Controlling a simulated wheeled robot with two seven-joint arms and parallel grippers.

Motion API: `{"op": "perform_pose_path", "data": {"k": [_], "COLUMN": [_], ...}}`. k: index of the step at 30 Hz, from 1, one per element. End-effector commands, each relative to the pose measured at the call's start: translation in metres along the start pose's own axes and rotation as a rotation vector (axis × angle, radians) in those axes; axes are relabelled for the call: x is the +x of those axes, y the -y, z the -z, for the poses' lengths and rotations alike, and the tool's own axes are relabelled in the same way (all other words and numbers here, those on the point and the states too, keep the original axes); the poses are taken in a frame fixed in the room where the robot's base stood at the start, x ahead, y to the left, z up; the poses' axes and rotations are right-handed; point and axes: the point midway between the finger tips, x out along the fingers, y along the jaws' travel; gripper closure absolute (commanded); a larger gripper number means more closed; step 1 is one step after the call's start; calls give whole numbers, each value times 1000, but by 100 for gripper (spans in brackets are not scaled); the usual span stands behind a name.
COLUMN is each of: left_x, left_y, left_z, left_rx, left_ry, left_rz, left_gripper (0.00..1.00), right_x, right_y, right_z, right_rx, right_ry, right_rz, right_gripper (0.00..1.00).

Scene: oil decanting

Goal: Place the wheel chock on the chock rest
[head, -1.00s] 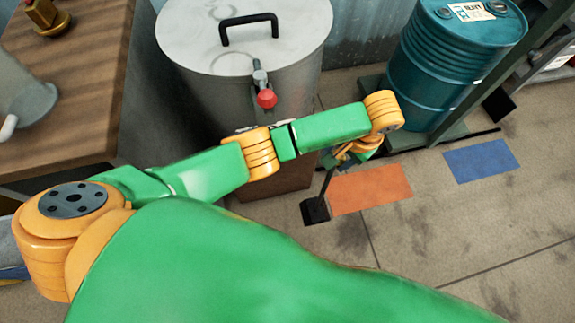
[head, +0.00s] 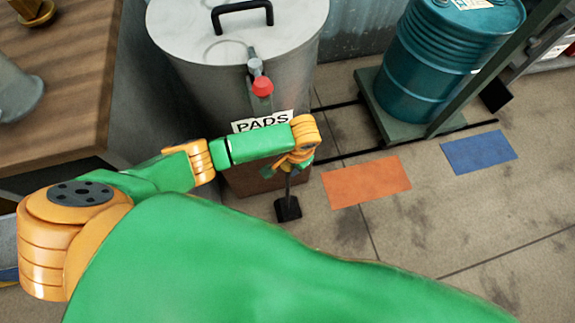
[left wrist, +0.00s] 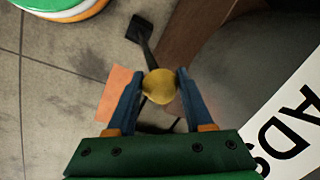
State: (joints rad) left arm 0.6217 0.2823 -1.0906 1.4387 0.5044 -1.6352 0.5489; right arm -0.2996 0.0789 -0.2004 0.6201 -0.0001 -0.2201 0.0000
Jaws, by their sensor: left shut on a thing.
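The wheel chock (head: 288,208) is a small black block on a thin dark rod. It hangs below my left gripper (head: 290,168), in front of the PADS drum and left of the orange floor patch. In the left wrist view, the chock (left wrist: 138,28) shows at the far end of the rod, and a yellow knob (left wrist: 158,86) sits between the blue fingers of my left gripper (left wrist: 157,78), which is shut on it. I cannot tell whether the block touches the floor. No chock rest can be clearly made out. My right gripper is not in view.
An orange patch (head: 366,182) and a blue patch (head: 479,152) lie flat on the floor. The grey PADS drum (head: 200,70) stands behind my arm. A teal barrel (head: 440,70) stands on a green base (head: 375,95). A wooden table (head: 70,80) is left. Floor at right front is clear.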

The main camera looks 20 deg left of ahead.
Motion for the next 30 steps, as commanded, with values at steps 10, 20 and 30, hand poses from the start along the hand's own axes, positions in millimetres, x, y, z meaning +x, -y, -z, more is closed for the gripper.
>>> {"op": "perform_pose_path", "data": {"k": [10, 20, 30], "left_x": [7, 9, -14], "left_y": [-1, -2, 8], "left_z": [0, 0, 0], "left_rx": [0, 0, -1], "left_ry": [-1, 1, 2], "left_rz": [2, 1, 3], "left_gripper": [100, 19, 19], "right_x": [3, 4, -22], "right_y": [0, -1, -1], "right_z": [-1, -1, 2], "right_rx": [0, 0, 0], "right_ry": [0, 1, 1], "right_rz": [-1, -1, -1], "right_gripper": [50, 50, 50]}}
